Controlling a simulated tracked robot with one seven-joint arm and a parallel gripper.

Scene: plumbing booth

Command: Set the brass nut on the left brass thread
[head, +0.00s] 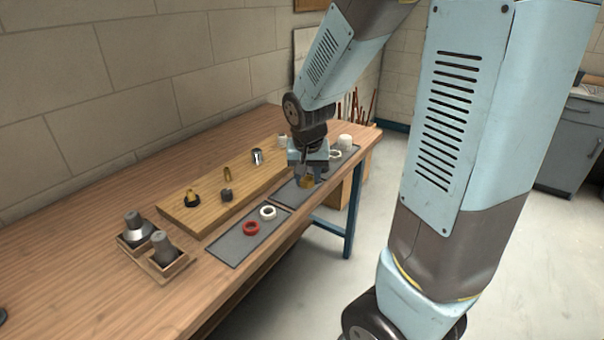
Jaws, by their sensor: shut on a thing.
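My gripper (307,178) is low over the far dark mat, pointing down. It is shut on the brass nut (307,183), which shows as a small gold shape between the fingers. I cannot tell whether the nut touches the mat. The left brass thread (191,194) stands upright on the wooden board, with a dark collar at its base. It is to the left of my gripper and well apart from it. A second, slimmer brass fitting (227,174) stands farther along the board.
The wooden board (210,217) also bears a dark stub (227,195) and a chrome fitting (257,156). A red ring (251,228) and a white ring (268,212) lie on the near mat (227,250). A wooden holder (165,274) with grey-topped parts stands at left. White parts (345,141) sit beyond my gripper.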

